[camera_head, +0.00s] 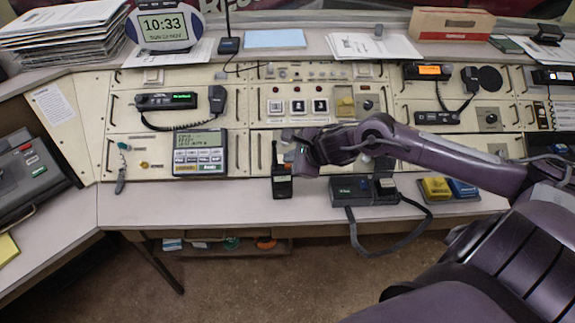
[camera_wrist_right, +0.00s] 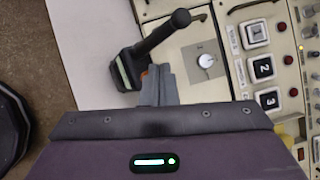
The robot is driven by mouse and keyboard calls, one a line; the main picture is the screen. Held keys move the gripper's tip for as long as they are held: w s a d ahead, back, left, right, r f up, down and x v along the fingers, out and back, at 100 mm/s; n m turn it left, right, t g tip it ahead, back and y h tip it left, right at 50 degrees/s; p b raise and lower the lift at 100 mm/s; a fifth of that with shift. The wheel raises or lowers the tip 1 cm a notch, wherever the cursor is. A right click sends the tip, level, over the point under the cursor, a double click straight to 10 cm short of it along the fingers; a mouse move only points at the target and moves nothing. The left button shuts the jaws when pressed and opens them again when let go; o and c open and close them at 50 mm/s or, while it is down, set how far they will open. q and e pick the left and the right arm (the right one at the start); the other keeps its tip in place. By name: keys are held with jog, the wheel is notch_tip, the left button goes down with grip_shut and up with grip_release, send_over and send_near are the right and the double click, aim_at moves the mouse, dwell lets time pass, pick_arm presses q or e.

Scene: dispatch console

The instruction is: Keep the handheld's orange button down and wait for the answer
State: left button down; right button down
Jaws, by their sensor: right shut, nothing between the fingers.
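The handheld (camera_head: 282,186) is a black radio with a stubby antenna, standing at the front of the desk against the console. In the right wrist view the handheld (camera_wrist_right: 128,70) shows its antenna pointing up and right. A small bit of its orange button (camera_wrist_right: 145,73) shows at its side, mostly hidden by my fingertips. My right gripper (camera_head: 290,136) is shut and empty. In the wrist view its fingertips (camera_wrist_right: 157,76) are right at the orange button; I cannot tell whether the button is pressed down. My left gripper is not in view.
A black charger-like box (camera_head: 364,190) with a looped cable stands right of the handheld. A grey keypad unit (camera_head: 200,153) with a screen is to the left. Yellow and blue boxes (camera_head: 436,188) lie further right. The desk front (camera_head: 170,205) at left is clear.

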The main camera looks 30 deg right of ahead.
jog(key=shift+f+b, duration=0.45)
jog(key=shift+b, duration=0.2)
dwell(0.6)
jog(key=shift+r, duration=0.1)
dwell(2.2)
jog(key=shift+r+p, duration=0.4)
jog(key=shift+r, duration=0.35)
notch_tip(320, 180, up, 5)
jog(key=p, duration=0.2)
jog(key=shift+p, duration=0.4)
jog(key=shift+s, duration=0.1)
